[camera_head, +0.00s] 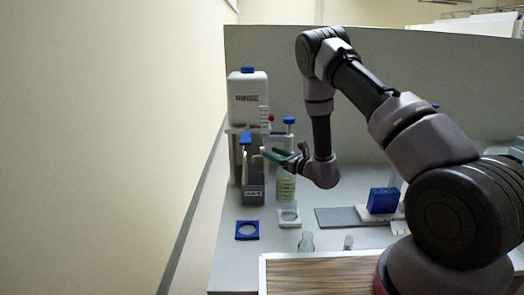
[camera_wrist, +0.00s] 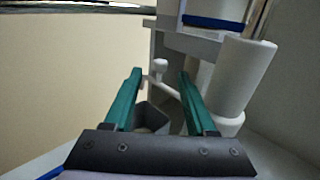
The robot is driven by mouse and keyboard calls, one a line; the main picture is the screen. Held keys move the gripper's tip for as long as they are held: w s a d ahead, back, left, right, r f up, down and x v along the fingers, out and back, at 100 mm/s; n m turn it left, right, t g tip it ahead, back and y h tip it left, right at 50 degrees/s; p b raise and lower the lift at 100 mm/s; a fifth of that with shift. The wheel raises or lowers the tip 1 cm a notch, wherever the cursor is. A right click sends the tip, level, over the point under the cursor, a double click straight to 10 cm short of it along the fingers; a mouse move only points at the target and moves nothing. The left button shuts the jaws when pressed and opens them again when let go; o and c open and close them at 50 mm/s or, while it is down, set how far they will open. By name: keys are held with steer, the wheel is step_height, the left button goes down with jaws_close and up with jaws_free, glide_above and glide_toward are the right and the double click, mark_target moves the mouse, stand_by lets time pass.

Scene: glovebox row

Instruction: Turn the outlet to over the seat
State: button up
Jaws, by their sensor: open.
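The white tank marked RINSE (camera_head: 247,98) stands on a raised stand at the back left of the bench. A thin pale outlet arm with an upright round knob (camera_wrist: 160,65) shows in the wrist view. My gripper (camera_head: 272,153) is open beside the stand, below the tank. In the wrist view its green fingers (camera_wrist: 160,73) stand either side of the knob, with no visible contact. A blue square with a round opening (camera_head: 247,238) and a pale square with a ring (camera_head: 289,224) lie in front; I cannot tell which is the seat.
A grey block (camera_head: 253,190) stands under the tank. A pale green bottle (camera_head: 286,186) stands right of it, close below my gripper. A blue box (camera_head: 383,200), a small glass vessel (camera_head: 306,242) and a wood-grained board (camera_head: 318,278) are further right and forward.

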mark_target(263, 149)
steer(key=x, duration=0.5)
steer(key=shift+w+a, duration=0.3)
jaws_close()
stand_by(1.1)
